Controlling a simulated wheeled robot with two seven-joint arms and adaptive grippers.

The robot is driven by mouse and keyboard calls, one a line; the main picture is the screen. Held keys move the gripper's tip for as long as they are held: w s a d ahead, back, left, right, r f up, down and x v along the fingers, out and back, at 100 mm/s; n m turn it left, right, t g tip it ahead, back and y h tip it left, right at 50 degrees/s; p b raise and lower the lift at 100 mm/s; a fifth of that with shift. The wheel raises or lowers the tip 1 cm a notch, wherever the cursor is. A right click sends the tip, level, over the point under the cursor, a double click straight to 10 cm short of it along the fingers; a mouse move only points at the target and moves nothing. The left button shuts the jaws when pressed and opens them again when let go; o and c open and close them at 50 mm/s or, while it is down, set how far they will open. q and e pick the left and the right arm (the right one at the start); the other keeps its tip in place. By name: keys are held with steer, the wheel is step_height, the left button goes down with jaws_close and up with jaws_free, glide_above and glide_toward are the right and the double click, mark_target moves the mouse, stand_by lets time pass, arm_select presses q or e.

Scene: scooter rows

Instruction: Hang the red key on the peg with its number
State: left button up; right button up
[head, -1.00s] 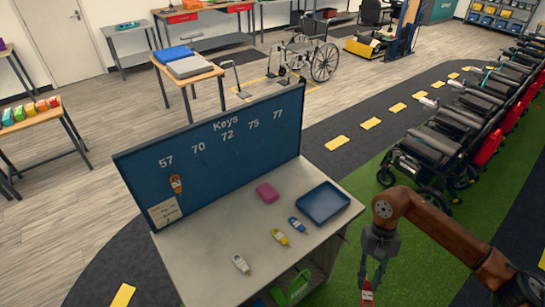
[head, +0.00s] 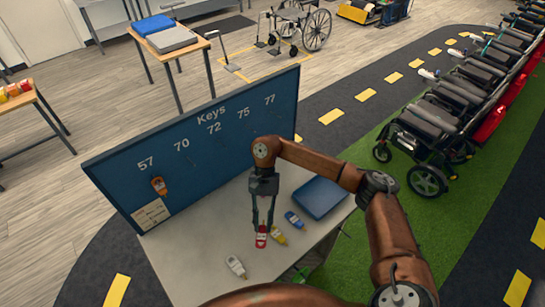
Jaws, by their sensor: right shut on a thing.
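The blue key board (head: 205,143) stands upright at the back of the table, with the heading Keys and the numbers 57, 70, 72, 75 and 77. An orange key (head: 159,185) hangs under 57; no keys show under the other numbers. My right gripper (head: 262,226) is shut on the red key (head: 261,239), which hangs below the fingertips in front of the board. The number on its tag is too small to read. My left gripper is out of view.
On the pale table (head: 205,262) lie a white key (head: 236,266), a yellow key (head: 278,235) beside the red one, and a blue key (head: 294,220). A blue tray (head: 320,197) is at the right. A note (head: 152,214) is on the board's lower left.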

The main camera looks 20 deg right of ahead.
steer(key=w+a+m+y, duration=0.1)
steer(key=a+m+y, duration=0.1)
steer(key=a+m, duration=0.1)
steer(key=w+a+m+y, duration=0.1)
steer(key=shift+w+a+f+y, duration=0.25)
steer(key=shift+w+a+y, duration=0.05)
steer(key=shift+w+a, duration=0.1)
steer(key=w+a+r+m+t+y, duration=0.2)
steer(key=w+r+m+t+y, duration=0.4)
steer(key=m+t, duration=0.5)
steer(key=w+d+r+m+t+h, duration=0.35)
steer(key=d+m+t, duration=0.25)
steer(key=d, duration=0.3)
steer(key=w+d+r+m+t+h, duration=0.2)
steer(key=d+r+m+t+h, duration=0.15)
steer(key=d+m+t, duration=0.35)
steer(key=w+a+f+n+y+b, duration=0.1)
steer(key=w+a+b, duration=0.1)
steer(key=w, duration=0.7)
steer(key=shift+w+f, duration=0.25)
steer(key=shift+w, duration=0.1)
steer(key=shift+a, duration=0.1)
